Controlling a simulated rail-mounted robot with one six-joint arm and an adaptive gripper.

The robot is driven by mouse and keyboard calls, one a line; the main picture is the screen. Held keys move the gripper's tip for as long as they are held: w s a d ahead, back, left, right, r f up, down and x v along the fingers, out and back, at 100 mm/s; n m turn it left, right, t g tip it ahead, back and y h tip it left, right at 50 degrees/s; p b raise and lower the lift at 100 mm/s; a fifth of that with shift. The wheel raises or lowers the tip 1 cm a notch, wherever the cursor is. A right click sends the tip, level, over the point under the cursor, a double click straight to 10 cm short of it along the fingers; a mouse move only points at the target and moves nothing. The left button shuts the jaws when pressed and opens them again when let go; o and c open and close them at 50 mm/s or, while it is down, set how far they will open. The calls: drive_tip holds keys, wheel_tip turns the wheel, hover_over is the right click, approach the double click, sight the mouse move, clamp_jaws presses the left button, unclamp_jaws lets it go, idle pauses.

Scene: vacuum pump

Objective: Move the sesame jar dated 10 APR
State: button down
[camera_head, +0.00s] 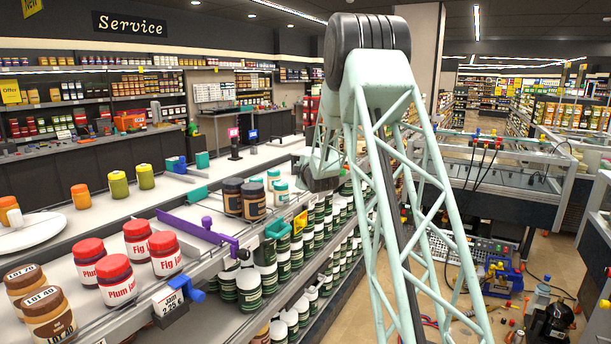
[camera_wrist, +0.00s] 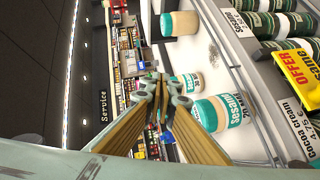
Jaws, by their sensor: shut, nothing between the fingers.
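Cream jars with teal lids stand on the counter. In the wrist view the nearest is a sesame jar (camera_wrist: 211,113); its date seems to start with 20, the rest unclear. Another teal-lidded jar (camera_wrist: 189,84) stands beside it, and a third (camera_wrist: 182,24) is apart at the top. In the head view teal-lidded jars (camera_head: 281,195) stand right of the dark brown-lidded jars. I cannot read 10 APR on any jar. My gripper (camera_wrist: 157,78) is shut and empty, near the jars but holding none. In the head view my arm hides much of the gripper.
A yellow offer sign (camera_wrist: 297,72) and cocoa cream price tag (camera_wrist: 292,122) line the shelf edge. Dark brown-lidded jars (camera_head: 254,201) and red-lidded jam jars (camera_head: 117,281) stand to the left. A purple bar (camera_head: 206,230) lies between these groups.

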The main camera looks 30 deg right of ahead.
drive_tip(key=s+a+r+m+g+y, duration=0.1)
drive_tip(key=s+a+r+m, duration=0.1)
drive_tip(key=s+a+r, duration=0.35)
drive_tip(key=s+a+r+m+g, duration=0.1)
drive_tip(key=s+a+r, duration=0.2)
drive_tip(key=s+a, duration=0.45)
drive_tip(key=s+a+r+m+g+y, duration=0.2)
drive_tip(key=s+a+r+m+g, duration=0.1)
drive_tip(key=s+a, duration=1.25)
drive_tip(key=s+a+f+m+g, duration=0.1)
drive_tip(key=s+a, duration=0.4)
drive_tip(key=s, duration=1.1)
drive_tip(key=s+a+f+m+g+y, duration=0.1)
drive_tip(key=s+a, duration=0.4)
drive_tip(key=s, duration=1.1)
drive_tip(key=s+a+f+m+g+y, duration=0.1)
drive_tip(key=s+a+f+m+g, duration=0.2)
drive_tip(key=s, duration=1.3)
drive_tip(key=shift+s+a+f+g+p, duration=0.2)
drive_tip(key=shift+a+f+g+p, duration=0.25)
drive_tip(key=shift+a, duration=0.6)
drive_tip(key=shift+w+d+f, duration=0.1)
drive_tip(key=shift+d, duration=0.05)
